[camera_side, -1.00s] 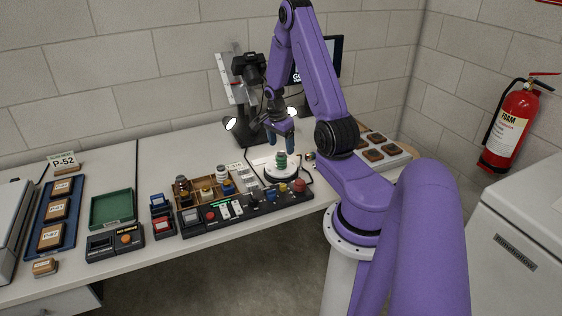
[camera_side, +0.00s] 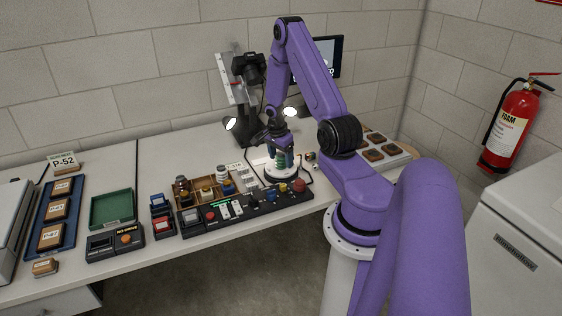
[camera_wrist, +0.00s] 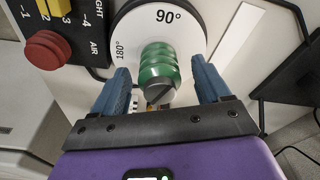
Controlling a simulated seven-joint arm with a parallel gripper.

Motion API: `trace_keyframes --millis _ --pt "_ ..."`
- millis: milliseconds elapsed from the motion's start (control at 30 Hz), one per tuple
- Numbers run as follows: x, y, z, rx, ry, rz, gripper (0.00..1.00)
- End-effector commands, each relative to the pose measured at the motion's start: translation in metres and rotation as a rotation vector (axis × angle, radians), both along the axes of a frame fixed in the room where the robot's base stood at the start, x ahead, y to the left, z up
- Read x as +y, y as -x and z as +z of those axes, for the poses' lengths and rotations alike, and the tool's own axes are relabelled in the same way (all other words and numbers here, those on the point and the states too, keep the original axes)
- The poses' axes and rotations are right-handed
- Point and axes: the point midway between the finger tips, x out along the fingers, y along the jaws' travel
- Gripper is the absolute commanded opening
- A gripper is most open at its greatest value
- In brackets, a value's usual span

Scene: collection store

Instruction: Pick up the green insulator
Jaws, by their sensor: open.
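The green insulator (camera_wrist: 158,66) is a ribbed green piece with a dark grey end. It stands on a white round turntable (camera_wrist: 193,24) marked 90° and 180°. In the wrist view it lies between the two blue fingers of my gripper (camera_wrist: 164,86), with a gap on each side. In the side view the green insulator (camera_side: 281,160) is partly hidden by my gripper (camera_side: 283,160), whose fingers reach down around it. My gripper is open and not closed on it.
A black control panel (camera_side: 240,208) with knobs and a red button (camera_wrist: 46,50) lies in front of the turntable. A wooden box (camera_side: 200,184) of parts is to the left. A camera stand (camera_side: 243,115) with lamps is behind. A green tray (camera_side: 112,208) is farther left.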

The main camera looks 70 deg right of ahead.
Motion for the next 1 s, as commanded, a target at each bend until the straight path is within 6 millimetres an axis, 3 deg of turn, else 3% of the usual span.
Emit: trace_keyframes --millis 33,200,267,633,1000 --pt "0.0 0.0 0.0 0.0 0.0 0.0 0.66" --pt "0.0 0.0 0.0 0.0 0.0 -0.001 0.13" --pt "0.0 0.0 0.0 0.0 0.0 -0.001 0.07" --pt "-0.001 0.0 0.012 -0.001 0.003 -0.003 0.07" --pt "-0.001 -0.001 0.07 -0.003 0.003 -0.001 0.07"
